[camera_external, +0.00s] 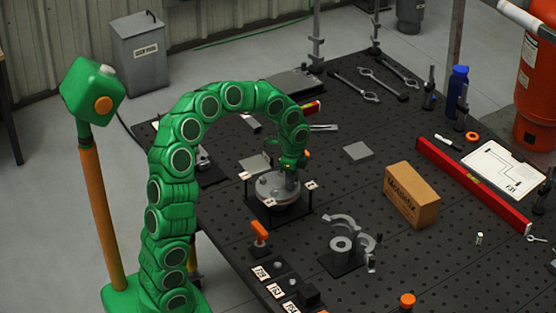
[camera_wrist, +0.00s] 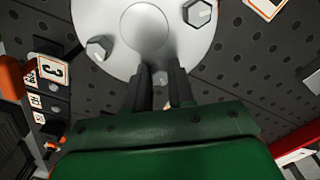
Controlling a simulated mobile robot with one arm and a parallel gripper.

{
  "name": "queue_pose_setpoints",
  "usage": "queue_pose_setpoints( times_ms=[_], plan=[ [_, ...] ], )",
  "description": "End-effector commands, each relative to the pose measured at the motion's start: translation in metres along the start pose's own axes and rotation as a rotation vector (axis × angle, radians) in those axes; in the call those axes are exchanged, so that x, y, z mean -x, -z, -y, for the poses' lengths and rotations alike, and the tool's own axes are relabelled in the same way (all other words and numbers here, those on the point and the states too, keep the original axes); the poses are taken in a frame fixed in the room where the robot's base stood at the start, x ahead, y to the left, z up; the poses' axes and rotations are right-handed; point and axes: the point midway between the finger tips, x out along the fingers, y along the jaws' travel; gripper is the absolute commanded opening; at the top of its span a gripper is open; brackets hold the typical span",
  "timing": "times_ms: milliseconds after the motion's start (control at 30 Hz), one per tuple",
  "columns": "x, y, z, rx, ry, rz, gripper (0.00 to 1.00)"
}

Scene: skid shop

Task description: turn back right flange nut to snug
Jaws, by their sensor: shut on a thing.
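The round grey flange (camera_external: 268,190) sits on a dark base plate on the bench. In the wrist view the flange disc (camera_wrist: 120,25) fills the top middle, with a raised round centre. One hex nut (camera_wrist: 99,47) shows at its left and another hex nut (camera_wrist: 197,12) at its upper right. My gripper (camera_external: 290,172) reaches down over the back right side of the flange. In the wrist view my gripper (camera_wrist: 160,82) has its two dark fingers closed around the back right flange nut (camera_wrist: 160,77) at the rim. The fingers hide much of that nut.
Small numbered cards (camera_external: 311,184) stand around the flange. A cardboard box (camera_external: 411,195) and a red level (camera_external: 473,184) lie to the right. A grey ring fixture (camera_external: 341,244) and an orange-handled clamp (camera_external: 260,232) are nearer. Bare bench shows between them.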

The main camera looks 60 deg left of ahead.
Motion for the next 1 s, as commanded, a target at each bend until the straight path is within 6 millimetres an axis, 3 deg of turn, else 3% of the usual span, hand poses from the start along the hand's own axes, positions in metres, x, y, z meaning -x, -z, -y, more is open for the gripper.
queue_pose_setpoints(
  times_ms=[467, 500, 633, 1000],
  plan=[
    [0.0009, -0.0003, 0.0007, -0.064, 0.002, 0.001, 0.00],
    [0.0009, -0.0002, 0.0008, -0.063, 0.002, 0.001, 0.28],
    [0.0006, -0.0002, 0.0006, -0.063, 0.002, 0.000, 0.48],
    [0.0024, 0.0001, 0.0006, -0.063, 0.002, 0.000, 0.49]
  ],
)
